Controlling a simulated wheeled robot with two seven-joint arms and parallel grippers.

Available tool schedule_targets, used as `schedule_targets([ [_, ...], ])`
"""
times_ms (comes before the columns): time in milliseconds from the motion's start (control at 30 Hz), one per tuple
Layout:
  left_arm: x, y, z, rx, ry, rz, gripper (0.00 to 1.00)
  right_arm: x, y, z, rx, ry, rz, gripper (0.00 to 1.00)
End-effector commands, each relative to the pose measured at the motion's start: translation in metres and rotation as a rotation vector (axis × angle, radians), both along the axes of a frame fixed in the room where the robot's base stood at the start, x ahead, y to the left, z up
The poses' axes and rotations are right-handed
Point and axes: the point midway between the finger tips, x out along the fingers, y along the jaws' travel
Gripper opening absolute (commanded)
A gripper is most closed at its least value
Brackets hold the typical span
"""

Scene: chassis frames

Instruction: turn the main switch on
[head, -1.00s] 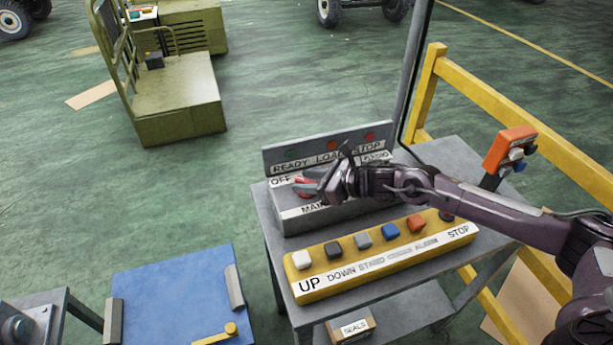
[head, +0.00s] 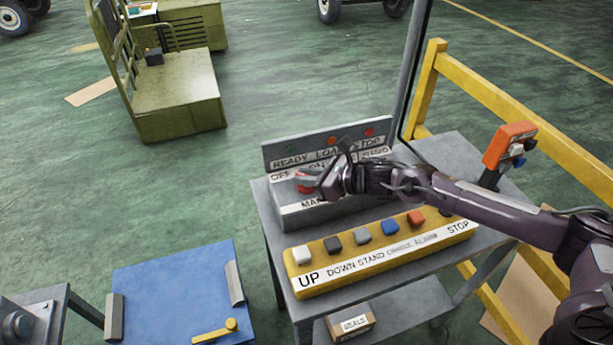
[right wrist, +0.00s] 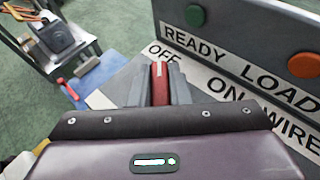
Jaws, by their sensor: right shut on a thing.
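The main switch's red handle (head: 305,187) sits on a grey control box (head: 290,212) with OFF and ON labels. My right gripper (head: 314,179) is at the box and partly hides the handle in the head view. In the right wrist view the red handle (right wrist: 160,82) stands between the two grey fingers, and the gripper is shut on it. There the handle is close to the OFF label (right wrist: 168,58), with the ON label (right wrist: 228,90) further right. The handle's base is hidden. My left gripper is not in view.
A yellow button bar (head: 380,257) lies in front of the box on the grey table (head: 262,205). An orange pendant (head: 509,143) stands at the right by a yellow railing (head: 500,110). A blue panel (head: 175,290) is at lower left.

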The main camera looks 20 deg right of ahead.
Motion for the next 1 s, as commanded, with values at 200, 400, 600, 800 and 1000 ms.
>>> schedule_targets([
  [200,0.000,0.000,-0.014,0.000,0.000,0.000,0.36,-0.001,0.001,-0.002,0.002,-0.002,-0.118,0.00],
  [400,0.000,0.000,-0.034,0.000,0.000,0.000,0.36,0.000,0.001,-0.004,0.004,-0.003,-0.290,0.00],
  [600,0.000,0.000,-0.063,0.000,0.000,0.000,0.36,0.000,0.002,-0.005,0.007,-0.005,-0.480,0.00],
  [800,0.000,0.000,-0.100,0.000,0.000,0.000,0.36,0.000,0.003,-0.006,0.010,-0.006,-0.668,0.00],
  [1000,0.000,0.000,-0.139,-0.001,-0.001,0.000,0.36,0.001,0.002,-0.005,0.012,-0.009,-0.858,0.00],
])
